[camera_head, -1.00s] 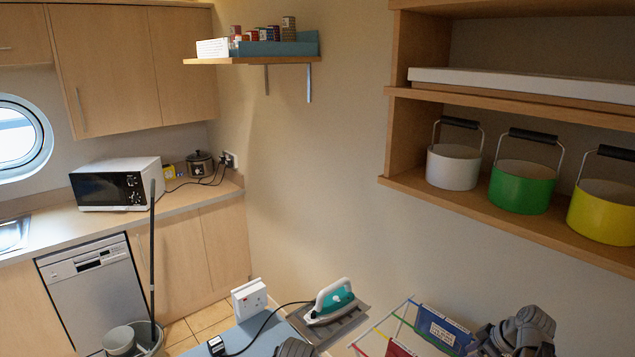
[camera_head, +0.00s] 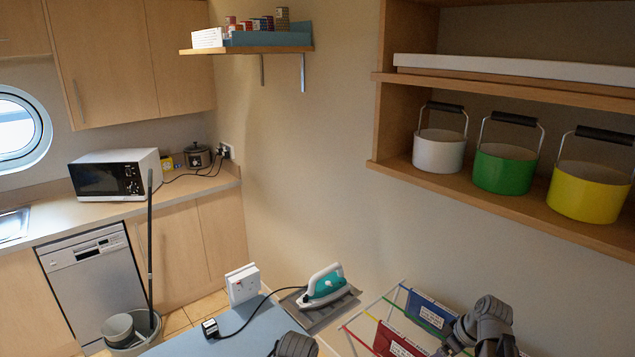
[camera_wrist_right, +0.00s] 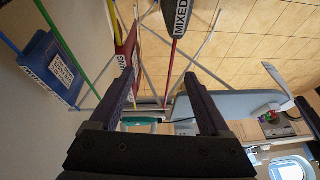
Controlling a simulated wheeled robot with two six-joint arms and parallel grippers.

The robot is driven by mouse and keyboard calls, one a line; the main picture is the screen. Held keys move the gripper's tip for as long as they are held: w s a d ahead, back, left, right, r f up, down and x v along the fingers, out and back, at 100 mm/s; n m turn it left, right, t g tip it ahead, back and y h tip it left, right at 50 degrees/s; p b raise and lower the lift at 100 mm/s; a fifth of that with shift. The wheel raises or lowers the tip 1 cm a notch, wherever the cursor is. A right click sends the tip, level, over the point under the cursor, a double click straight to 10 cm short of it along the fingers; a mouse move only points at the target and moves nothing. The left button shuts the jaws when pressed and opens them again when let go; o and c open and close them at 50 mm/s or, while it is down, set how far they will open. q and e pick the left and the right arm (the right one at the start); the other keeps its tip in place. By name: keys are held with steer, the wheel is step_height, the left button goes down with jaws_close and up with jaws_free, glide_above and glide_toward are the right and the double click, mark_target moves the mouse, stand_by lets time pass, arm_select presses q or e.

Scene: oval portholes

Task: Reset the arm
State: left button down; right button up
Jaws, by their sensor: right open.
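My right gripper (camera_wrist_right: 158,78) is open in the right wrist view, with its two dark fingers apart and nothing between them. Beyond the fingers are the laundry rack's coloured rails and hanging bags, then the tiled floor. In the head view, the grey joints of my right arm (camera_head: 482,325) show at the bottom right, in front of the rack; its fingers cannot be made out there. A dark piece of my left arm (camera_head: 293,345) shows at the bottom edge, and the left gripper is out of view.
An iron (camera_head: 322,285) rests on a grey plate beside the blue board (camera_head: 240,328). A blue bag (camera_head: 430,312) and a red bag (camera_head: 397,341) hang on the rack near my right arm. Shelves with white, green (camera_head: 503,168) and yellow buckets are above right.

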steer(key=s+a+f+m+g+h+b, duration=0.1)
steer(key=s+a+f+b, duration=0.1)
steer(key=a, duration=0.6)
steer(key=s+a+f+m+g+h+b, duration=0.1)
steer(key=s+a+f+h+b, duration=0.1)
steer(key=s+a, duration=0.5)
steer(key=s+a+f+m+g+h+b, duration=0.1)
steer(key=s+a+f+h+b, duration=0.1)
steer(key=a+f, duration=0.4)
steer(key=s+a+b, duration=0.1)
steer(key=s+a, duration=0.1)
steer(key=a, duration=0.1)
steer(key=shift+s+m+b, duration=0.3)
steer(key=shift+s+b, duration=0.1)
steer(key=shift+a, duration=0.1)
